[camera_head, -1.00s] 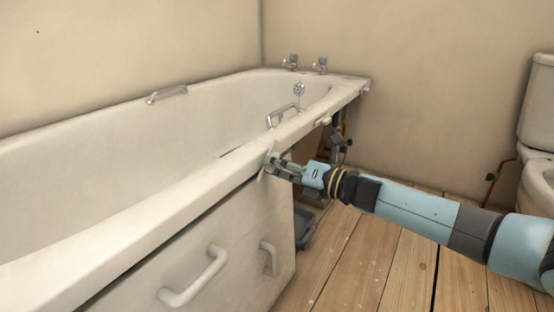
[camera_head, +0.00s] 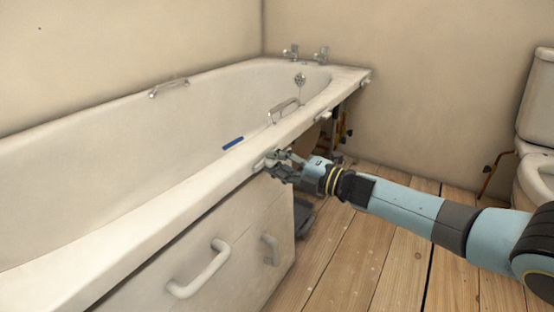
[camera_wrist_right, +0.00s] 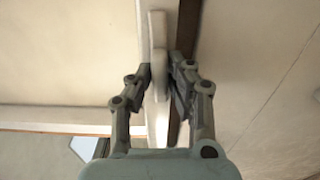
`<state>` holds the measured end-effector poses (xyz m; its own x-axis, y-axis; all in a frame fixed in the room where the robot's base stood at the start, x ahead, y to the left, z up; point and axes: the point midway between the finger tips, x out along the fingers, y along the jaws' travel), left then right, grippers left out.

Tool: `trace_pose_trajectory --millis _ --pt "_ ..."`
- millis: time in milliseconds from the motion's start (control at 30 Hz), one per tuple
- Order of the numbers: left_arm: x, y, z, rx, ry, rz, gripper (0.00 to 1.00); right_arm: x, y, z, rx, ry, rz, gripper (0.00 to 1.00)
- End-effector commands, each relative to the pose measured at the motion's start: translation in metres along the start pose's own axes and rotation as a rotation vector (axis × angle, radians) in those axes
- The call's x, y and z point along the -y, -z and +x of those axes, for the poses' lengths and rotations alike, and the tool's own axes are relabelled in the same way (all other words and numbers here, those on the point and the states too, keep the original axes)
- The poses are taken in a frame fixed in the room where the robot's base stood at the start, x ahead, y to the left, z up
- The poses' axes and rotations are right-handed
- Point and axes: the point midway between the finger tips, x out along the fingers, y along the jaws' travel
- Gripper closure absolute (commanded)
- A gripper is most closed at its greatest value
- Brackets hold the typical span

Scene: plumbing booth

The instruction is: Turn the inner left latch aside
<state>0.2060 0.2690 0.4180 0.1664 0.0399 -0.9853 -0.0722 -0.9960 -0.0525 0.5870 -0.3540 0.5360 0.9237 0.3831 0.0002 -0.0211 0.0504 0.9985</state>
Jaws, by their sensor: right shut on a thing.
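The bath panel (camera_head: 215,235) is white, with two pull handles, and stands under the bath rim (camera_head: 190,208). A small pale latch (camera_wrist_right: 159,50) sits at the rim's underside, by the panel's top right end. My right gripper (camera_head: 272,164) is at this latch, with its arm coming in from the right. In the right wrist view the fingers (camera_wrist_right: 164,75) stand on both sides of the long pale latch and are shut on it. In the head view the fingers hide much of the latch. My left gripper is not in view.
More small pale latches (camera_head: 323,114) sit along the rim towards the taps (camera_head: 320,55). Pipes show in the open space under the bath's far end. A blue object (camera_head: 233,143) lies inside the bath. A toilet (camera_head: 535,130) stands at right. The wooden floor (camera_head: 350,255) is mostly clear.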

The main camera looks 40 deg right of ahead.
Motion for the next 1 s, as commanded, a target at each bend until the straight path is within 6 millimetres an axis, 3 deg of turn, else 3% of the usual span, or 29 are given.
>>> trace_pose_trajectory --millis 567,600,767,1000 --pt "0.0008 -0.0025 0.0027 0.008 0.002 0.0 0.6 0.0014 -0.0004 -0.0007 0.002 0.003 0.038 1.0" --pt "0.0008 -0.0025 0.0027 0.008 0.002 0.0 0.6 0.0014 -0.0005 -0.0007 0.002 0.003 0.038 0.82" --pt "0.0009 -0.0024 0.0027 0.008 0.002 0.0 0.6 0.0011 -0.0004 -0.0006 0.001 0.003 0.038 0.62" --pt "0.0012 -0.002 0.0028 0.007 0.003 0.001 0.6 0.0005 -0.0003 -0.0007 0.001 0.001 0.037 0.62"
